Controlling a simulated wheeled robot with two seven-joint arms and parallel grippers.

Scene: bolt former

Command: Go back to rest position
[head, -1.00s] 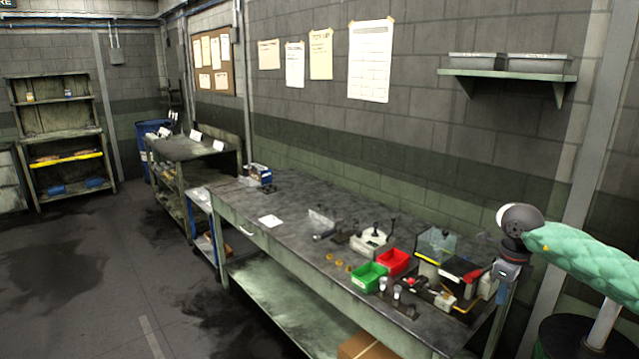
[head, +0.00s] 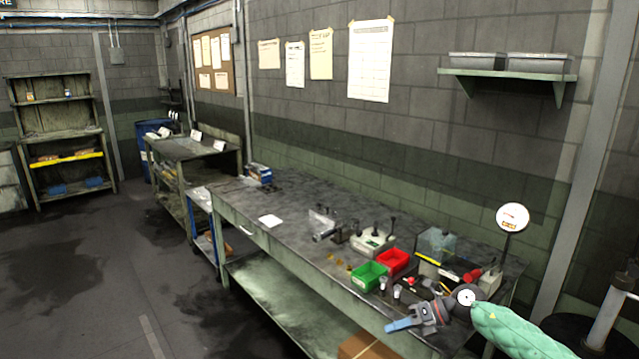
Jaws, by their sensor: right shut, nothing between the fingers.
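My right gripper (head: 392,326) is in the lower right of the head view, at the front edge of the workbench (head: 285,205). It points left, its fingers appear closed together, and nothing shows between them. My right forearm, in a green quilted sleeve, comes in from the lower right corner. The gripper overlaps the bench's front edge in the picture; I cannot tell its exact distance from it. My left gripper is out of view.
A green bin (head: 368,276) and a red bin (head: 393,261) stand on the bench close behind the gripper. A round white dial (head: 512,217) on a post stands at the bench's right end. A cardboard box (head: 366,347) is below. Open floor (head: 95,270) lies left.

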